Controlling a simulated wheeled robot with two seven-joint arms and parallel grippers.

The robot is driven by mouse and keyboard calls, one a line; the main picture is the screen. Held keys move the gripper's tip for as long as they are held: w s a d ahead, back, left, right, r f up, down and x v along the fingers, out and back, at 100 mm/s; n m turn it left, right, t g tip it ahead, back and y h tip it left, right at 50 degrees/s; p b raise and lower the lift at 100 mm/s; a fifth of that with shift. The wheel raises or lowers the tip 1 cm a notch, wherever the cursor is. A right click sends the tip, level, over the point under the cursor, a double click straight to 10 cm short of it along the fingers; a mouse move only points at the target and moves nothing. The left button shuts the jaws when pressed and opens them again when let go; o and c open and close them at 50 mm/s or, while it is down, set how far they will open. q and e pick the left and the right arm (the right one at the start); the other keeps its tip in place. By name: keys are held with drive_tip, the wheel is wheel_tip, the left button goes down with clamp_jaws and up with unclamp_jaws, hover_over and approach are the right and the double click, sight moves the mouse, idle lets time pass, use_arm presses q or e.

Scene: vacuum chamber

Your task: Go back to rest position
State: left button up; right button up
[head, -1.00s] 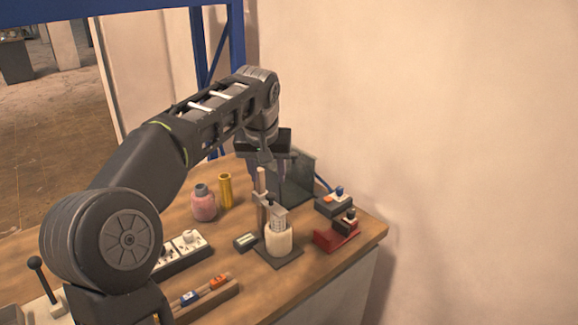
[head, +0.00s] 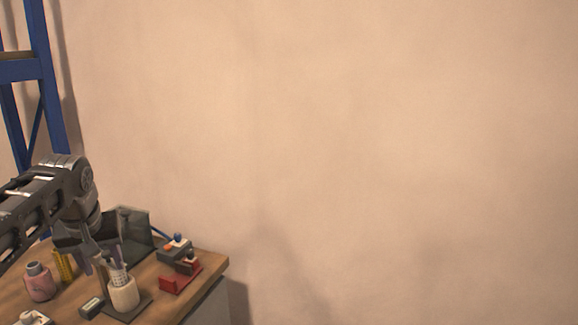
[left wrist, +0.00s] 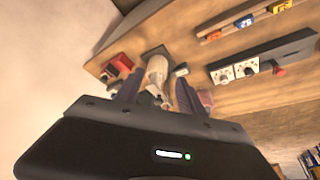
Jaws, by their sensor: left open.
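My left gripper (head: 98,262) hangs over the wooden bench (head: 212,262) at the lower left of the head view, its fingers pointing down. It is open, and its fingers (left wrist: 158,92) stand apart in the left wrist view. A white cylinder on a dark stand (head: 124,293) is close to the fingers; in the left wrist view the cylinder (left wrist: 158,68) appears beyond and between them. I cannot tell whether they touch. My right gripper is in neither view.
A pink jar (head: 39,284) and a yellow cylinder (head: 64,266) stand left of the white cylinder. A red block (head: 180,281) is on its right. A blue rack post (head: 46,80) rises at left. A socket strip (left wrist: 245,69) lies on the bench.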

use_arm(q)
drive_tip(key=w+d+f+m+t+h, duration=0.2)
drive_tip(key=w+d+f+t, duration=0.2)
drive_tip(key=w+d+f, duration=0.3)
drive_tip(key=d+f+m+h, duration=0.1)
drive_tip(key=d+f, duration=0.5)
drive_tip(key=f, duration=0.4)
drive_tip(key=d+f+h, duration=0.1)
drive_tip(key=d+f, duration=0.5)
drive_tip(key=f, duration=0.3)
drive_tip(key=s+d+f+g+h, duration=0.1)
drive_tip(key=s+d+f, duration=0.4)
drive_tip(key=s+f, duration=0.15)
drive_tip(key=s+d+f+g, duration=0.1)
drive_tip(key=s+d+f, duration=0.35)
drive_tip(key=f, duration=0.35)
drive_tip(key=s+d+f+g, duration=0.1)
drive_tip(key=s+d+f, duration=0.1)
drive_tip(key=s, duration=0.5)
drive_tip(key=s+d+f+g, duration=0.2)
drive_tip(key=s+f, duration=0.2)
drive_tip(key=s, duration=0.4)
drive_tip(key=s+d+f+g+h, duration=0.1)
drive_tip(key=s+d+f+g, duration=0.1)
drive_tip(key=s, duration=0.5)
wheel_tip(320, 180, down, 2)
drive_tip(key=shift+s+d+f+m, duration=0.1)
drive_tip(key=shift+s+d+m, duration=0.25)
drive_tip(key=shift+d, duration=0.25)
